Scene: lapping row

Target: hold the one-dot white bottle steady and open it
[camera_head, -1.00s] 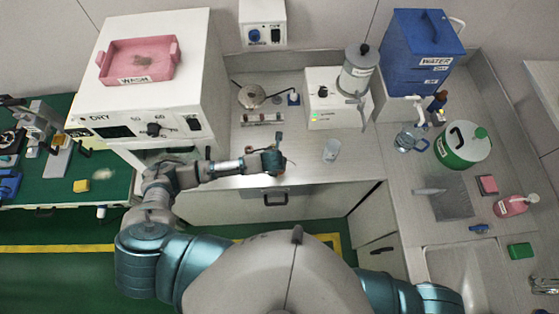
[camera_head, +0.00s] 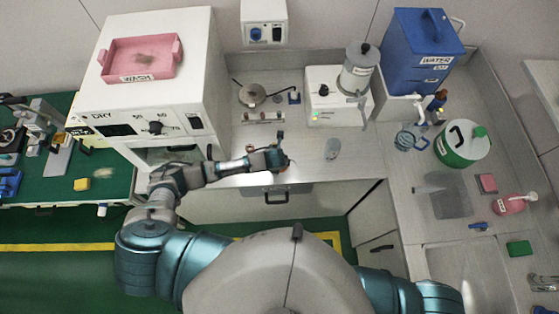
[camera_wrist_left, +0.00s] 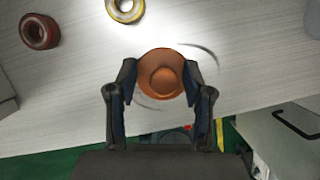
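My left gripper (camera_head: 280,157) is over the front edge of the middle counter, right of the white oven. In the left wrist view, its two fingers (camera_wrist_left: 160,80) press on both sides of a round orange-brown thing (camera_wrist_left: 164,77). That thing has a smaller raised disc in its middle, like a cap seen from above. Its sides are hidden, so I cannot tell whether it is the white bottle, and no dot shows. No clearly white one-dot bottle can be made out. My right gripper is out of view; only part of my right arm shows at the lower right.
The white oven (camera_head: 160,80) carries a pink tray (camera_head: 140,57). A clear cup (camera_head: 332,148) stands right of my left gripper. A small rack (camera_head: 263,118) lies behind it. A red ring-shaped thing (camera_wrist_left: 39,31) and a yellow one (camera_wrist_left: 125,9) lie on the counter.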

